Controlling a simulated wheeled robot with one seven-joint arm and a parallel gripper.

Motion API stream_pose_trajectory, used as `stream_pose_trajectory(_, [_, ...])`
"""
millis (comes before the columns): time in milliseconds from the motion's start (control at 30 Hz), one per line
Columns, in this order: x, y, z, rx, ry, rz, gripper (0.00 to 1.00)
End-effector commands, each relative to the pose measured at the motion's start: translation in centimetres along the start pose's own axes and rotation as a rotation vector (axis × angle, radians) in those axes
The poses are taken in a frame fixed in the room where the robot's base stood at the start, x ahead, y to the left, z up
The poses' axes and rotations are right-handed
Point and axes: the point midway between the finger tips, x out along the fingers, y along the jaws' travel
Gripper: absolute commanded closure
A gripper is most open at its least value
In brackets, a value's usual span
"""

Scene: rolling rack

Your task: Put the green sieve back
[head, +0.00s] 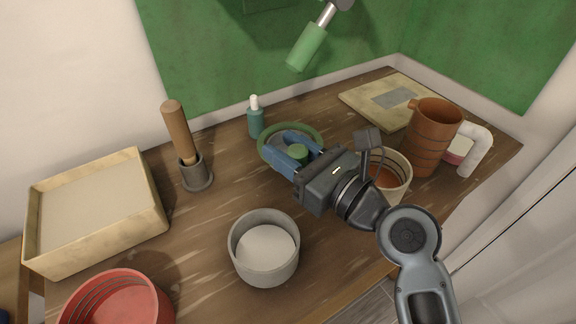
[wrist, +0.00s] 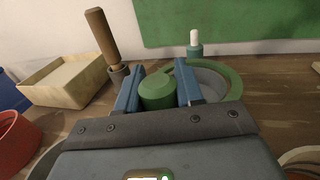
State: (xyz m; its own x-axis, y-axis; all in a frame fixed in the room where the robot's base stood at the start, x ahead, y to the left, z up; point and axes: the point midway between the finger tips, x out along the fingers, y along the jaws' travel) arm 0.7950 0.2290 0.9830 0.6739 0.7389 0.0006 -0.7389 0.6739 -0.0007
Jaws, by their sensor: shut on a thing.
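The green sieve shows as a green ring with a grey inside (head: 313,134) beyond my gripper in the head view. Its rim also shows in the wrist view (wrist: 233,82), behind and right of the fingers. My gripper (head: 291,156) is shut on a thick green grip, seen end-on between the blue fingers in the wrist view (wrist: 157,92); it appears to be the sieve's handle. The sieve is over the back middle of the wooden table. Whether its underside touches the table is hidden.
A teal bottle (head: 256,121) stands just behind the sieve. A wooden pestle in a dark holder (head: 196,175) is left, a grey bowl (head: 264,264) in front. A cream pot (head: 398,178) and brown jug (head: 430,140) stand right. A green-handled tool (head: 307,47) hangs above.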

Motion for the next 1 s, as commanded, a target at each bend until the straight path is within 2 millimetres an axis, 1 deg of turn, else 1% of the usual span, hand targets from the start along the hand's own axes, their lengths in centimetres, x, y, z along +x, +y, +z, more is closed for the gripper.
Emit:
stream_pose_trajectory(100, [0.0, 0.0, -1.8, 0.002, 0.004, 0.000, 1.00])
stream_pose_trajectory(200, [0.0, 0.0, -3.1, 0.002, 0.003, -0.001, 1.00])
stream_pose_trajectory(267, [0.0, 0.0, -3.7, 0.002, 0.002, -0.001, 1.00])
stream_pose_trajectory(733, [0.0, 0.0, -4.3, 0.000, 0.001, -0.001, 1.00])
stream_pose_trajectory(767, [0.0, 0.0, -4.3, 0.000, 0.001, 0.000, 0.62])
stream_pose_trajectory(1000, [0.0, 0.0, -4.3, 0.000, 0.001, 0.000, 0.39])
